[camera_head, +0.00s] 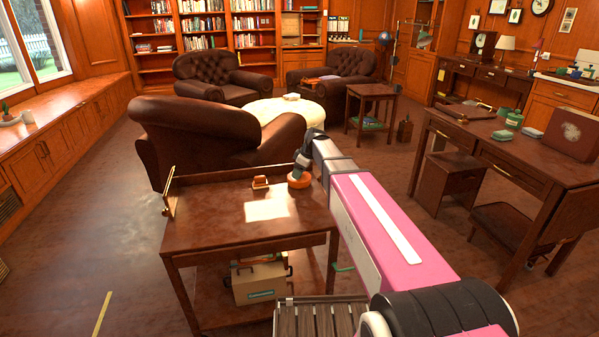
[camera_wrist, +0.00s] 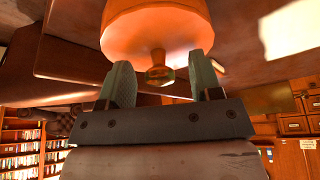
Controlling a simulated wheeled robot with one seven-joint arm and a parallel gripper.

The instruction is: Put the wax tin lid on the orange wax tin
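A round orange piece (camera_head: 299,182), which looks like the orange wax tin or its lid, is on the brown side table near its far edge. In the wrist view the orange piece (camera_wrist: 157,30) fills the top, with a small brass-coloured knob (camera_wrist: 159,70) pointing toward my gripper. My gripper (camera_head: 301,168) is close over it. In the wrist view the green-grey fingers of my gripper (camera_wrist: 161,84) stand on either side of the knob, with gaps visible, so it is open. I cannot tell whether lid and tin are stacked here; no separate lid is clearly visible.
A small orange-brown block (camera_head: 261,183) sits left of the orange piece on the side table (camera_head: 205,222). An upright framed piece (camera_head: 170,190) stands at its left edge. A box (camera_head: 260,282) is on the shelf below. A leather sofa (camera_head: 205,140) stands just behind; a desk (camera_head: 500,155) is right.

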